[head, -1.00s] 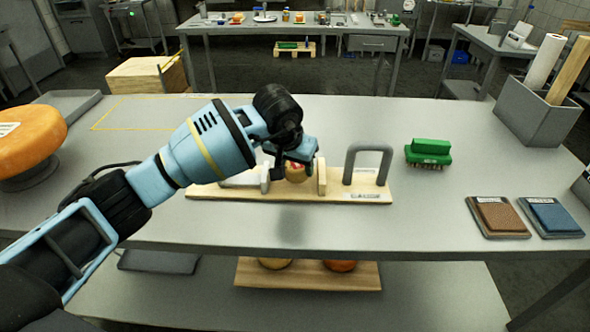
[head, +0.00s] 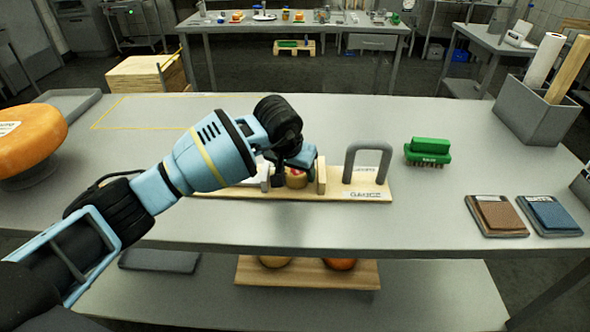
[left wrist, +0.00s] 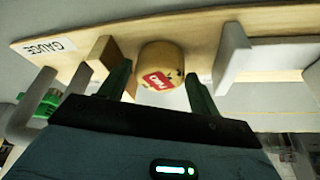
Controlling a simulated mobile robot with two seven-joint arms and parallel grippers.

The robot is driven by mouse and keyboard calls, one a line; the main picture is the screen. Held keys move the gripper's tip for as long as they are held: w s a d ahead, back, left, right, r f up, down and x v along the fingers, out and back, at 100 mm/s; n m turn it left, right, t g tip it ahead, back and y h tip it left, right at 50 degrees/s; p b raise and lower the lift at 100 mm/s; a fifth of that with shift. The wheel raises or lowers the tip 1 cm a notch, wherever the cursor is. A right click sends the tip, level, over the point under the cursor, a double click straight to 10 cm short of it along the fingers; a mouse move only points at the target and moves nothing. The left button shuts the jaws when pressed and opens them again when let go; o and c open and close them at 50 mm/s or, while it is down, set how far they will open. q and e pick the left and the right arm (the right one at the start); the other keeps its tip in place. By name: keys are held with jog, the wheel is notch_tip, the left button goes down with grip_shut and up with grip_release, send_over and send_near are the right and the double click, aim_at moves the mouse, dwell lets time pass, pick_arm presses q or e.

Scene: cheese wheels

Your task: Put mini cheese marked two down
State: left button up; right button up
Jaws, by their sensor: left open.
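The mini cheese (head: 297,180) is a small tan wheel with a red label. It sits on the wooden gauge board (head: 228,190), between an upright wooden block (head: 321,176) and a pale grey block (head: 265,176). In the left wrist view the cheese (left wrist: 161,62) shows its red label with white lettering, which appears upside down and seems to read TWO. My left gripper (head: 294,168) is over the cheese. Its two dark green fingers (left wrist: 159,88) are open, one on either side of the cheese. My right gripper is out of view.
A grey arch handle (head: 368,160) stands on the board's right end. A green brush (head: 428,152), brown pad (head: 500,215) and blue pad (head: 552,216) lie to the right. A large orange cheese wheel (head: 30,140) is at the far left. The table front is clear.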

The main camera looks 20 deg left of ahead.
pick_arm(q)
jog(key=v, duration=1.2)
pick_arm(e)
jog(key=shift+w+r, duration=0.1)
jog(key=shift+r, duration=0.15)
